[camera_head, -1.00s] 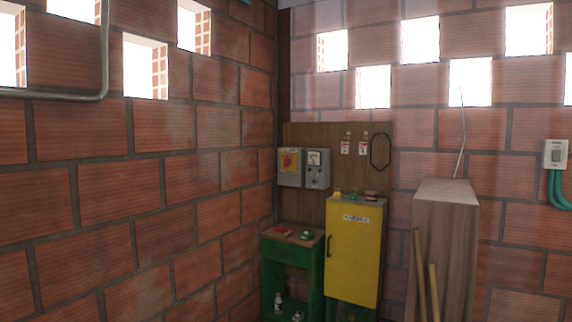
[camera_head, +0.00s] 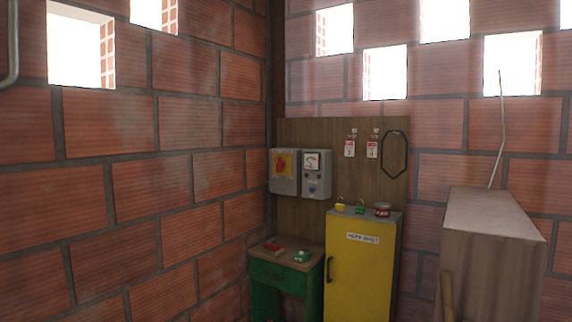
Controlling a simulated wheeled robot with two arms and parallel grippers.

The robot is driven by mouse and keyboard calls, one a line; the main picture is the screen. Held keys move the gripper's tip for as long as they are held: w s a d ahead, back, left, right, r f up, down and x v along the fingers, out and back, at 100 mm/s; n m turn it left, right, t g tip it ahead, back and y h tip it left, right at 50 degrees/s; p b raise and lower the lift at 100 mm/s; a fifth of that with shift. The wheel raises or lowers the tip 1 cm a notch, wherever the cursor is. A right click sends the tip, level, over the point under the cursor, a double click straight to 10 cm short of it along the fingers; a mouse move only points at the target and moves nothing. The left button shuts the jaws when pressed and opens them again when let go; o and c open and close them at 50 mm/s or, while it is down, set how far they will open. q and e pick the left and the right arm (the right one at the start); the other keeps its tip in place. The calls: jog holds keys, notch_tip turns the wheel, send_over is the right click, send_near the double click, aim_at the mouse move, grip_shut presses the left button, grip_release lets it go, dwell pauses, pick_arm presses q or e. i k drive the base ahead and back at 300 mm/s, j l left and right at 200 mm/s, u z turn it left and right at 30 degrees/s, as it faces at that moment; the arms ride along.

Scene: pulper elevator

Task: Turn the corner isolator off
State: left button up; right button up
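The corner isolator (camera_head: 284,172) is a grey box with a yellow plate and a red rotary handle. It is mounted on a wooden backboard (camera_head: 330,132) near the corner of the brick walls. The exact angle of its handle is too small to tell. A second grey box (camera_head: 316,174) with a dial meter is mounted close to its right. Neither of my grippers shows in the view.
A green table (camera_head: 275,276) with small red and green items stands below the boxes. A yellow cabinet (camera_head: 358,272) stands to its right, with padlocks and a tin on top. A wooden box (camera_head: 490,245) stands at the right. Tags (camera_head: 350,147) hang on the backboard.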

aim_at(280, 163)
jog(key=i+j, duration=0.1)
jog(key=i, duration=0.65)
jog(key=i+j, duration=0.1)
jog(key=i, duration=0.65)
jog(key=j+u, duration=0.05)
